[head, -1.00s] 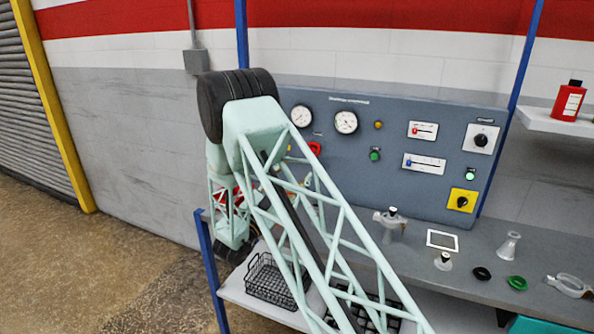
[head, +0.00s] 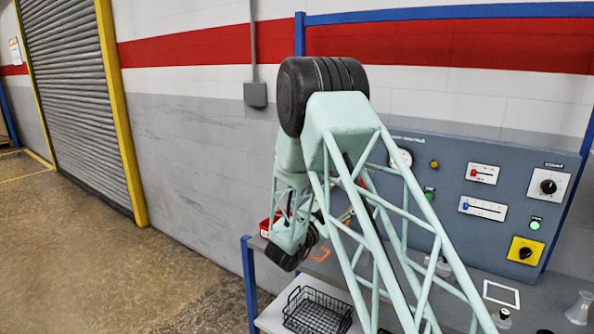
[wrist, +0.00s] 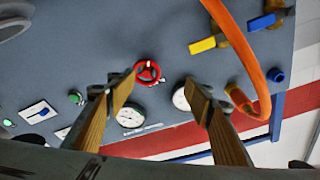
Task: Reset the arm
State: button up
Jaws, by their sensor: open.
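My arm, mint-green with a lattice link and a black elbow, crosses the middle of the head view. My gripper (wrist: 165,92) shows in the wrist view as two wood-coloured fingers, set wide apart with nothing between them but the panel behind. The gripper's fingertips are hidden behind my arm in the head view. The grey control panel (head: 475,230) stands behind the workbench and fills much of the wrist view. A red handwheel (wrist: 148,72) and two gauges, one of them a white gauge (wrist: 131,116), show between and beyond the fingers, apart from them.
An orange hose (wrist: 245,50) curves beside the right finger, near a yellow-handled valve (wrist: 203,45) and a blue-handled valve (wrist: 262,22). A black wire basket (head: 316,312) sits on the lower shelf. The floor (head: 120,270) to the left is clear.

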notch_tip(320, 180, up, 11)
jog(key=s+a+n+y, duration=0.2)
jog(key=n+y, duration=0.2)
jog(key=y, duration=0.4)
jog(key=s+a+r+n+g+y, duration=0.2)
jog(key=s+r+n+y, duration=0.1)
jog(key=s, duration=0.8)
jog(key=s+a+r+n+g+y, duration=0.1)
jog(key=s+r+n+g+y, duration=0.15)
jog(key=s, duration=0.85)
jog(key=s+d+f+n+g, duration=0.1)
jog(key=s+d+g, duration=0.1)
jog(key=s, duration=1.3)
jog(key=s+d+f+n+g, duration=0.2)
jog(key=s+d, duration=0.1)
jog(key=s, duration=1.2)
jog(key=s+d+f+n+g, duration=0.1)
jog(key=s+d+f+g, duration=0.1)
jog(key=s, duration=1.3)
jog(key=shift+d+g+h, duration=0.45)
jog(key=shift+d+g, duration=0.1)
jog(key=shift+d, duration=0.15)
jog(key=shift+n, duration=0.25)
